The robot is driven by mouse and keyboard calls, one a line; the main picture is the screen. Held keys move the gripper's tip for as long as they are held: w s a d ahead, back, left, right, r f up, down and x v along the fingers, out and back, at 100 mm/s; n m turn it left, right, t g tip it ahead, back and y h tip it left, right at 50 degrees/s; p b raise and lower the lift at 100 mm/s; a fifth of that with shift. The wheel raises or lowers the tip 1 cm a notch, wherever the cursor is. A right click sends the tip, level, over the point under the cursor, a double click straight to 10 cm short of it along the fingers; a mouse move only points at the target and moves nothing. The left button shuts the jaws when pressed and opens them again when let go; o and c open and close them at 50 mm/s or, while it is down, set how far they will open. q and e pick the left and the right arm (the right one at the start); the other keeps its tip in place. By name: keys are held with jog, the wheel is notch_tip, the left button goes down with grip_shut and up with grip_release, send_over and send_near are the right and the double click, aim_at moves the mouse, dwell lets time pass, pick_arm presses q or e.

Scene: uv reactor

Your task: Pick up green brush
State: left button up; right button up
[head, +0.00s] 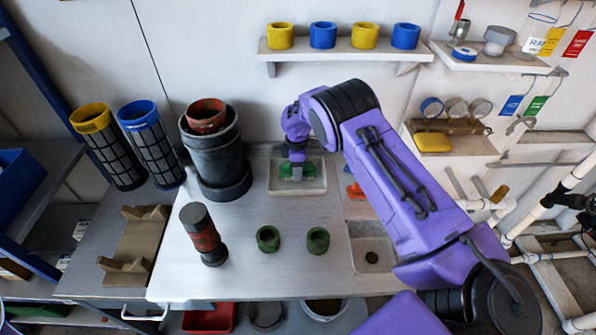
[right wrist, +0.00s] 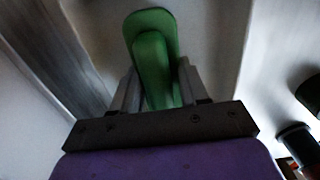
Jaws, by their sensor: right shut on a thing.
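The green brush (head: 297,171) lies in a shallow pale tray (head: 314,187) at the back of the bench. My right gripper (head: 297,165) reaches down over the tray from the right. In the right wrist view the green brush (right wrist: 153,60) sits between the two grey fingers of my right gripper (right wrist: 157,85), which are shut on it. In the head view it still looks low in the tray; I cannot tell whether it is clear of the tray floor. My left gripper is not in view.
A dark bucket (head: 217,158) stands left of the tray. A black and red cylinder (head: 203,235) and two green rings (head: 268,239) (head: 318,240) stand in front. A sink (head: 372,254) is at right. A shelf (head: 340,47) with yellow and blue rings hangs above.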

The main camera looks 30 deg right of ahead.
jog(key=shift+r+b, duration=0.5)
jog(key=shift+b, duration=0.05)
jog(key=shift+w+r+b, duration=0.15)
jog(key=shift+r+b, duration=0.4)
jog(key=shift+r, duration=0.25)
jog(key=s+a+r+b, duration=0.1)
jog(key=s+a+r, duration=0.1)
jog(key=s+r, duration=0.3)
jog(key=s+a+r+b, duration=0.1)
jog(key=s+a+r, duration=0.1)
jog(key=s+r, duration=0.3)
jog(key=s, duration=0.3)
jog(key=shift+s+a+r, duration=0.15)
jog(key=shift+s+a, duration=0.1)
jog(key=shift+a, duration=0.1)
